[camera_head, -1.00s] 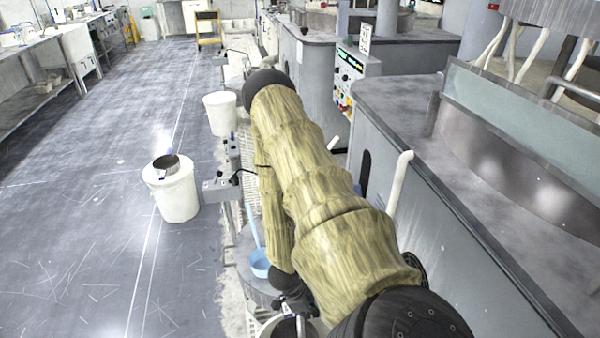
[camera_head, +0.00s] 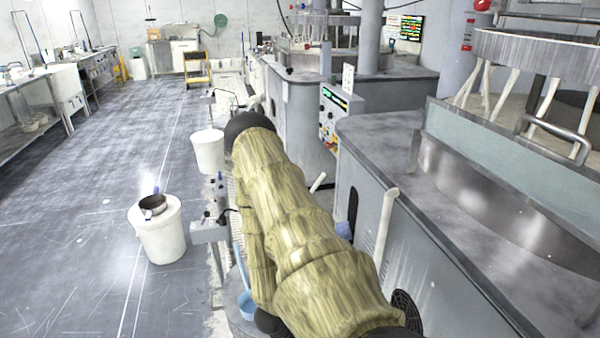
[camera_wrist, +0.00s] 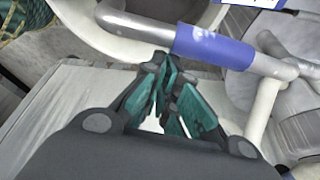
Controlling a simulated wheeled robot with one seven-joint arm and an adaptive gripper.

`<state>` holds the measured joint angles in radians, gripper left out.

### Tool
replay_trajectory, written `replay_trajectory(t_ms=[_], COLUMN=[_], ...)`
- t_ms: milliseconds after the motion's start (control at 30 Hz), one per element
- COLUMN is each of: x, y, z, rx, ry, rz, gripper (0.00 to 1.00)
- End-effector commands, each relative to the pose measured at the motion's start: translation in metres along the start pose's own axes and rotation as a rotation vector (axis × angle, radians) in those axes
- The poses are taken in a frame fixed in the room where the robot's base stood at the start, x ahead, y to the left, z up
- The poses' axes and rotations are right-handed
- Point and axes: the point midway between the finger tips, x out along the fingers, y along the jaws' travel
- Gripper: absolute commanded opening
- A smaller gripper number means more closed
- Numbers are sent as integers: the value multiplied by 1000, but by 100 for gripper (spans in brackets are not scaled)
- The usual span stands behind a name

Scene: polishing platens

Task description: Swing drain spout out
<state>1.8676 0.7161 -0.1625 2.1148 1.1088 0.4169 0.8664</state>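A steel tube with a blue sleeve (camera_wrist: 215,45) crosses the upper part of the wrist view, bending at its left end; it looks like the drain spout, but its joint is not seen. My gripper (camera_wrist: 163,68) has dark fingers with teal pads that come together at the tips. The tips are just below the tube, left of the blue sleeve; whether they touch it I cannot tell. Nothing shows between the pads. In the head view my arm hides the gripper. A small blue patch (camera_head: 343,230) beside the machine's side wall may be the same sleeve.
The grey polishing machine (camera_head: 400,130) stands right, with a white pipe (camera_head: 386,235) on its side. A white bucket (camera_head: 160,235) with a pan on it stands on the floor left, another bucket (camera_head: 208,152) farther back. A pale upright pipe (camera_wrist: 263,110) is right of my gripper. The left floor is open.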

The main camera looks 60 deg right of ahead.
Motion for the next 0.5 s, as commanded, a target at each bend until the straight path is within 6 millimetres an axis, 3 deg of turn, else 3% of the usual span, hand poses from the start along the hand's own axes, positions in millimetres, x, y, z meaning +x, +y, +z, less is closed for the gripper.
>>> replay_trajectory(t_ms=[67,500], x=[-13,-58], y=[0,2], z=[6,-7], rx=[-3,6], ry=[-14,-6], rz=[-1,3], gripper=[0,0])
